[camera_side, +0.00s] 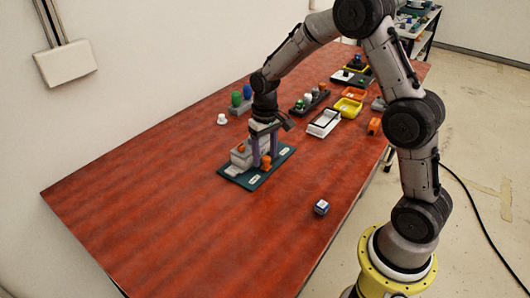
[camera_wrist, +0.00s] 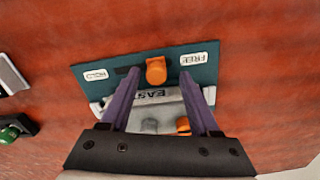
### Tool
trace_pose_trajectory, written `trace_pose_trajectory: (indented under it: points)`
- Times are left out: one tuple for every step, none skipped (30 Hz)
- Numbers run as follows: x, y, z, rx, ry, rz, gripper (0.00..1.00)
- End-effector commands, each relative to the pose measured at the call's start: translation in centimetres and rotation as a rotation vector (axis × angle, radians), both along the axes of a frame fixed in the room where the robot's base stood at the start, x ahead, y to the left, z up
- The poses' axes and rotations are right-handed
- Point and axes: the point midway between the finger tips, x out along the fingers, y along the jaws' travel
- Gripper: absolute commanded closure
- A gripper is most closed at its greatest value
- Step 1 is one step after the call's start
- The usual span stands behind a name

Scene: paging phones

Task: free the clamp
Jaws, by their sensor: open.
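The clamp is a dark teal plate (camera_side: 242,181) on the red table, also in the wrist view (camera_wrist: 205,72). An orange knob (camera_wrist: 156,70) stands on it, with a dark slot beside it on the left. The right label reads FREE (camera_wrist: 193,59); the left label (camera_wrist: 96,75) is too small to read surely. A grey block marked EAST (camera_wrist: 150,97) sits against the plate, with another orange part (camera_wrist: 183,124) near it. My gripper (camera_wrist: 160,76) is open, its purple fingers either side of the orange knob in the wrist view. Contact cannot be told.
A small blue-and-white cube (camera_side: 321,207) lies near the front edge. Green and blue pieces (camera_side: 241,97) and a white piece (camera_side: 221,119) stand behind. The left table is clear.

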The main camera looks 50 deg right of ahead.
Motion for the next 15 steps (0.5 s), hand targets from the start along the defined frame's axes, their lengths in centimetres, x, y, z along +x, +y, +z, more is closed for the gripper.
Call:
trace_pose_trajectory:
  points:
    - [0.0, 0.0, 0.0, 0.000, 0.001, 0.000, 0.38]
    - [0.0, 0.0, 0.1, 0.000, 0.000, 0.000, 0.38]
    - [0.0, -0.1, 0.3, -0.001, 0.000, 0.000, 0.38]
    - [0.0, -0.1, 0.5, -0.001, 0.000, 0.000, 0.38]
    - [0.0, -0.1, 0.8, -0.001, -0.002, 0.000, 0.38]
    - [0.1, -0.1, 1.4, -0.001, -0.003, 0.000, 0.38]
    - [0.0, -0.1, 1.8, -0.001, -0.003, 0.000, 0.38]
    - [0.1, -0.1, 2.3, -0.001, -0.005, 0.000, 0.38]
    - [0.0, -0.1, 3.1, -0.001, -0.004, 0.000, 0.38]
    - [0.1, -0.1, 3.7, -0.002, -0.006, 0.000, 0.38]
    - [0.1, -0.1, 4.4, -0.002, -0.006, 0.000, 0.38]
    - [0.1, -0.1, 5.3, -0.001, -0.005, 0.000, 0.38]
    - [0.1, -0.1, 6.0, -0.002, -0.006, 0.000, 0.38]
    - [0.1, -0.1, 6.7, -0.002, -0.007, 0.000, 0.38]
    - [0.1, -0.1, 7.6, -0.002, -0.006, 0.000, 0.38]
